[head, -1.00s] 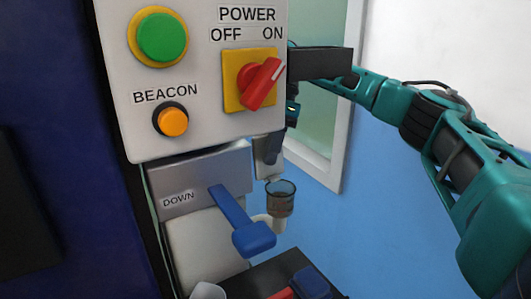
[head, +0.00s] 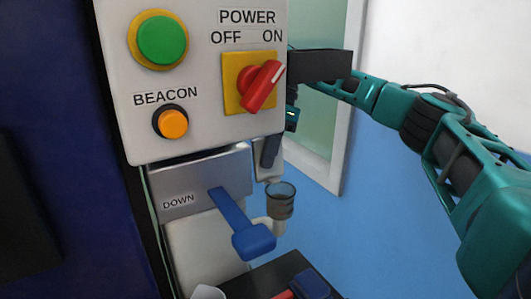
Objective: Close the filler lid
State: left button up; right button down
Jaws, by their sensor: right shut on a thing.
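The filler looks to be the small see-through brown-grey cup (head: 280,201) on a white spout, right of the blue lever. Its top appears open. A dark grey tilted piece (head: 270,152) shows above it, by a pale plate under the panel's right edge; it may be the lid, but I cannot be sure. My right gripper (head: 291,122) is just above that piece, shut, its fingertips mostly hidden by the panel edge. What it grips is hidden; it is probably the lid piece. My left gripper is not in view.
The white control panel (head: 205,80) has a green button (head: 162,40), an orange beacon button (head: 173,124) and a red power switch (head: 262,85). A blue lever (head: 250,238) marked DOWN juts out left of the cup. A black tray (head: 265,278) lies below.

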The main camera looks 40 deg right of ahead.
jog(key=shift+s+f+t+b, duration=0.2)
jog(key=shift+s+t+b, duration=0.15)
jog(key=shift+b, duration=0.5)
jog(key=shift+s+a+t+b, duration=0.1)
jog(key=shift+s+t+b, duration=0.15)
jog(key=shift+t+b, duration=0.5)
jog(key=shift+s+r+b, duration=0.1)
jog(key=shift+b, duration=0.2)
jog(key=shift+s+r+n, duration=0.1)
jog(key=shift+n, duration=0.2)
jog(key=shift+r, duration=0.1)
jog(key=c, duration=1.2)
grip_release()
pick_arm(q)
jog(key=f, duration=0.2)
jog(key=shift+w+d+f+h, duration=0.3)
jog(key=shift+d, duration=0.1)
